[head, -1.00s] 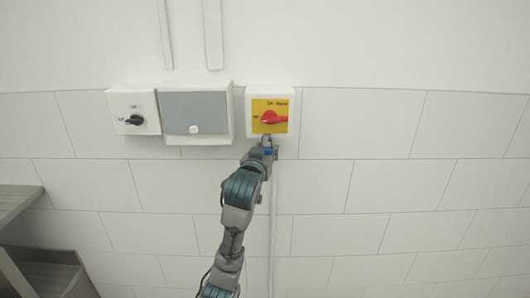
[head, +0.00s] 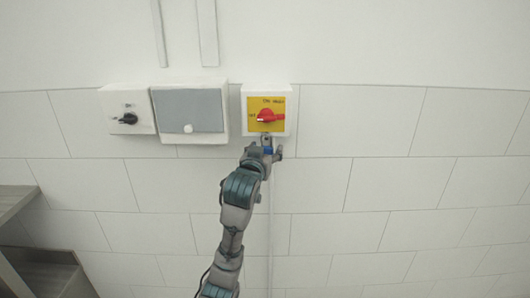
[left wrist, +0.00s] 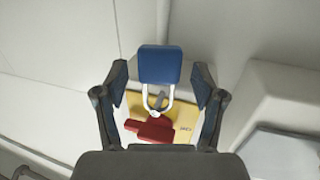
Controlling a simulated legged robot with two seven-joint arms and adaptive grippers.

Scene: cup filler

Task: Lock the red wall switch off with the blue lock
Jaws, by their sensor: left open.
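The red switch (head: 269,117) sits on a yellow plate on a white wall box (head: 290,92); its handle lies sideways. In the left wrist view the red handle (left wrist: 150,131) is below the blue lock (left wrist: 160,65). The lock's pale shackle reaches to a small grey ring by the handle; I cannot tell whether it is closed through it. My left gripper (head: 266,149) is just under the switch box. In the left wrist view its open fingers (left wrist: 160,85) stand apart on either side of the lock, with gaps showing. My right gripper is out of view.
A box with a grey cover (head: 188,108) and a smaller white box with a black knob (head: 127,118) are on the wall to the left. A metal shelf (head: 14,200) is at the left edge. The tiled wall on the right is clear.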

